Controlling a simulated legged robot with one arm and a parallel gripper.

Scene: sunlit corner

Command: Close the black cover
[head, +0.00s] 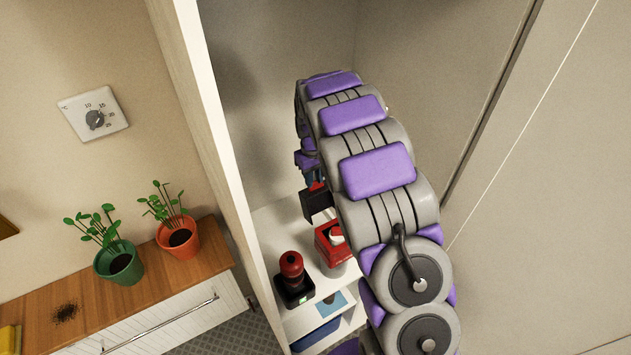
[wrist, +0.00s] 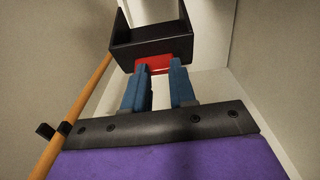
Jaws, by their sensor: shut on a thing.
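The black cover (wrist: 150,47) is a hollow black box-like piece with a red tab (wrist: 153,66) on its near edge. My gripper (wrist: 158,68) has its blue fingers shut on the red tab in the wrist view. In the head view the black cover (head: 317,201) hangs in the air inside the tall cabinet, under my arm and above the shelf. My gripper (head: 314,179) is partly hidden there by the arm. Whether the cover is hinged to anything cannot be seen.
On the white shelf (head: 280,218) stand a red box (head: 331,250) and a red-topped device on a black base (head: 296,291). A blue bin (head: 316,337) is below. An orange pole (wrist: 82,104) runs along the left in the wrist view. The white cabinet side (head: 215,140) borders my arm's space.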

